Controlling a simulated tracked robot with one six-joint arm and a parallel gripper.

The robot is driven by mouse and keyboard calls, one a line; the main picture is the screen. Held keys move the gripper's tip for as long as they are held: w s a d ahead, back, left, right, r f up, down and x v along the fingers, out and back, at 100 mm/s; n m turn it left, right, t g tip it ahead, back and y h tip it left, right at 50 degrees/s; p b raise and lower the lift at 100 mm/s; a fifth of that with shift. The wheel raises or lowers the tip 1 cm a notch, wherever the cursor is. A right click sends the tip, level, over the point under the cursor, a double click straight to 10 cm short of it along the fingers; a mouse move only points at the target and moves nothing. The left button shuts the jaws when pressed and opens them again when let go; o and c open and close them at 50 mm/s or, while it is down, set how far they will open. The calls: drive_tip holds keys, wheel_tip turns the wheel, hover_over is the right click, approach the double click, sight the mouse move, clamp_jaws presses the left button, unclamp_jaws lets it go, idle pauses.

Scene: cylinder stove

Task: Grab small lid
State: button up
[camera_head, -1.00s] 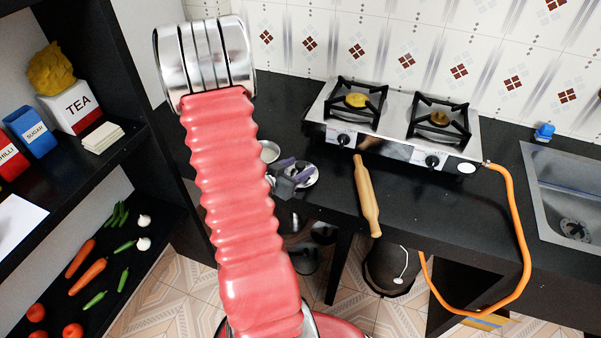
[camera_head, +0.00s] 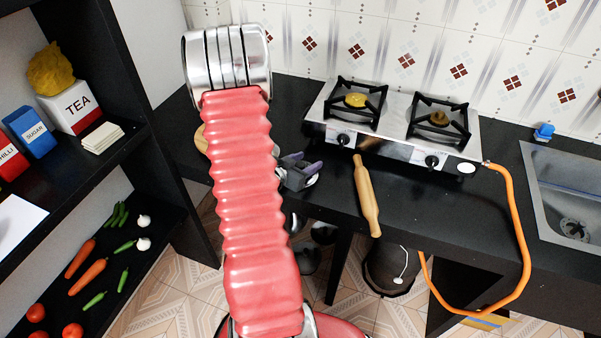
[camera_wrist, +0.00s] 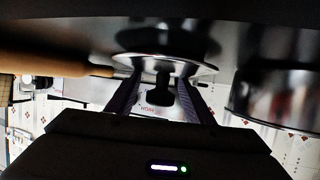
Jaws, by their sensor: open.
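The small lid is a shiny silver disc with a dark knob. In the wrist view, which looks upside down, the lid (camera_wrist: 200,70) sits at the top middle and its knob (camera_wrist: 160,97) shows between the two fingers. My gripper (camera_wrist: 162,82) is open, with one dark finger on each side of the knob and a gap to each. In the head view, my gripper (camera_head: 299,172) is low over the counter, left of the stove, and hides most of the lid (camera_head: 313,181). Whether the fingers touch the lid's top is unclear.
A rolling pin (camera_head: 366,195) lies right of my gripper, below the two-burner stove (camera_head: 395,125). A round wooden thing (camera_head: 201,138) shows left of my arm. A shiny dark vessel (camera_wrist: 268,95) stands at the wrist view's right.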

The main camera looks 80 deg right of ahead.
sight(307, 166)
drive_tip(key=shift+c, duration=0.2)
drive_tip(key=c, duration=1.1)
drive_tip(key=shift+r, duration=0.1)
wheel_tip(307, 166, up, 10)
idle(0.3)
idle(0.5)
